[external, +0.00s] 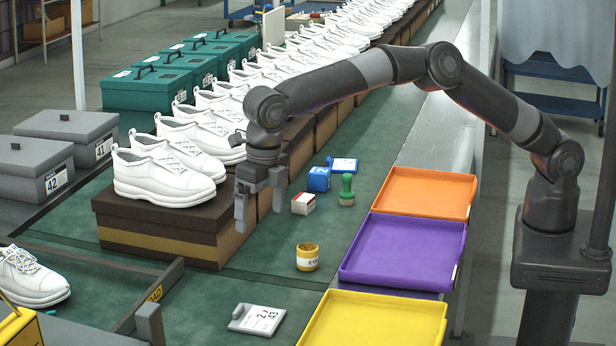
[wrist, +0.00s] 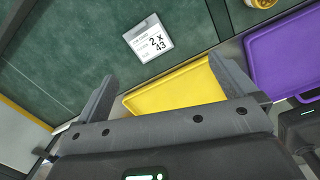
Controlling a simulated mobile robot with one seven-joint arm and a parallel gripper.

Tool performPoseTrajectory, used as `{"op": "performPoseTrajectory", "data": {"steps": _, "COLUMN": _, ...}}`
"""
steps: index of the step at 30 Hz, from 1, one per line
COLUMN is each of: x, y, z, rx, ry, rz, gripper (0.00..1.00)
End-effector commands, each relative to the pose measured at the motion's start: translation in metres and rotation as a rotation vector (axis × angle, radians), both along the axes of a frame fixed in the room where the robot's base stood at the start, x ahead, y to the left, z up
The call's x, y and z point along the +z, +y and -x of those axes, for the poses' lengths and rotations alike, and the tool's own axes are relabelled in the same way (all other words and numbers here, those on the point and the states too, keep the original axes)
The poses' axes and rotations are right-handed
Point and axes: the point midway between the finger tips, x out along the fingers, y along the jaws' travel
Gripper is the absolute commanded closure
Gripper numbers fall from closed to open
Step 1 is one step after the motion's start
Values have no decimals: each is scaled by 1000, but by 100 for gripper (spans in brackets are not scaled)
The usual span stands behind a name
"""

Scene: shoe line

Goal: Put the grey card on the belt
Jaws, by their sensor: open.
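The grey card (external: 257,319), with a white label reading "2 x 43", lies flat on the green surface at the front, left of the yellow tray. It also shows in the wrist view (wrist: 150,38), beyond my fingertips. The green belt (external: 285,285) runs from the front to the back under the row of shoes. My gripper (external: 260,205) is open and empty. It hangs above the belt by the front shoe box, pointing down, well behind the card and not touching it.
Yellow (external: 375,320), purple (external: 403,252) and orange (external: 427,193) trays line the right edge. A yellow jar (external: 307,257), red-white box (external: 303,203), green stamp (external: 347,190) and blue box (external: 319,179) stand on the green surface. White shoes (external: 170,172) on boxes stand left of my gripper. A dark bar (external: 152,297) crosses at front left.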

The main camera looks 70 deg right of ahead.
Motion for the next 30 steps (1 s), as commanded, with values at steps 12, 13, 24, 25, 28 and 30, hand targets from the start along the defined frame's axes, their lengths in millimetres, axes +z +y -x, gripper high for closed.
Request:
{"op": "performPoseTrajectory", "data": {"steps": 12, "x": 126, "y": -133, "z": 39, "rx": -632, "ry": -129, "rz": -71, "gripper": 0}}
{"op": "performPoseTrajectory", "data": {"steps": 13, "x": 132, "y": -143, "z": 43, "rx": -682, "ry": -137, "rz": -79, "gripper": 0}}
{"op": "performPoseTrajectory", "data": {"steps": 24, "x": 188, "y": -273, "z": 122, "rx": -1313, "ry": -214, "rz": -215, "gripper": 0}}
{"op": "performPoseTrajectory", "data": {"steps": 25, "x": 190, "y": -283, "z": 130, "rx": -1366, "ry": -218, "rz": -228, "gripper": 0}}
{"op": "performPoseTrajectory", "data": {"steps": 28, "x": 196, "y": -316, "z": 157, "rx": -1543, "ry": -228, "rz": -281, "gripper": 0}}
{"op": "performPoseTrajectory", "data": {"steps": 30, "x": 197, "y": -338, "z": 177, "rx": -1670, "ry": -234, "rz": -323, "gripper": 0}}
